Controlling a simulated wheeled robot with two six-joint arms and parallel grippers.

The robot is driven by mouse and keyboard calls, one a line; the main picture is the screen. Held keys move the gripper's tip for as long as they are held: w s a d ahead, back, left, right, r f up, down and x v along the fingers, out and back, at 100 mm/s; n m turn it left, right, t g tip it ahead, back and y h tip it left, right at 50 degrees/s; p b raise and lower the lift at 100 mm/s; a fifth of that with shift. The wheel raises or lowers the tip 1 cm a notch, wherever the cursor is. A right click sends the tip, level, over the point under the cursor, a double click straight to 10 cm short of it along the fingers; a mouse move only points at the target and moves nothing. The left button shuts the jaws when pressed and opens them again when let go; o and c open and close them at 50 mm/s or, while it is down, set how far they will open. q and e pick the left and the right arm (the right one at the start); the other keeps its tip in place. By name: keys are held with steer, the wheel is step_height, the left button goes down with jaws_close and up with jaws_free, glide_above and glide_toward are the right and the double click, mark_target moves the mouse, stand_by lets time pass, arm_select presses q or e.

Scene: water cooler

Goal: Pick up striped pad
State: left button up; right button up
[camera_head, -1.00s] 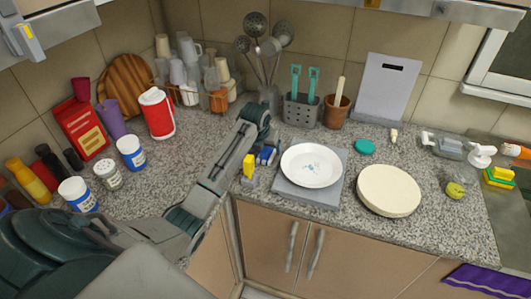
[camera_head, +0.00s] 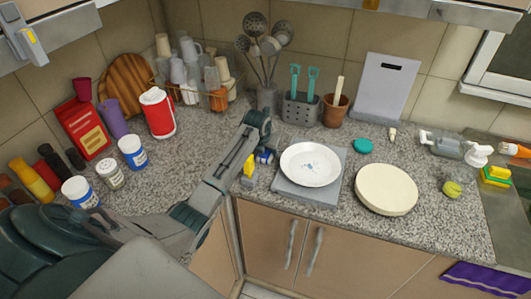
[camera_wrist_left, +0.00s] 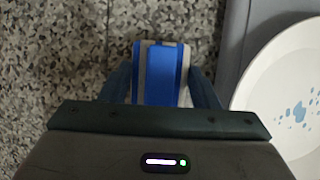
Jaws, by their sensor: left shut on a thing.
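The striped pad (camera_wrist_left: 158,75) is blue with pale grey stripes. In the left wrist view it sits between the two dark fingers of my left gripper (camera_wrist_left: 161,88), which is shut on it. In the head view the pad (camera_head: 266,156) shows as a small blue patch at my left gripper (camera_head: 262,151), mostly hidden by it, just left of the grey scale-like slab. I cannot tell whether the pad touches the counter. My right gripper is not in view.
A white plate (camera_head: 311,164) on a grey slab (camera_head: 318,199) is close to the right. A small yellow item (camera_head: 249,168) shows beside the gripper. A round cream board (camera_head: 386,189) lies farther right. A utensil holder (camera_head: 299,110) stands behind.

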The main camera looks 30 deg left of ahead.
arm_select(q)
steer(key=shift+r, duration=0.1)
step_height(320, 180, up, 9)
steer(key=b, duration=0.3)
steer(key=shift+w, duration=0.1)
steer(key=shift+r, duration=0.45)
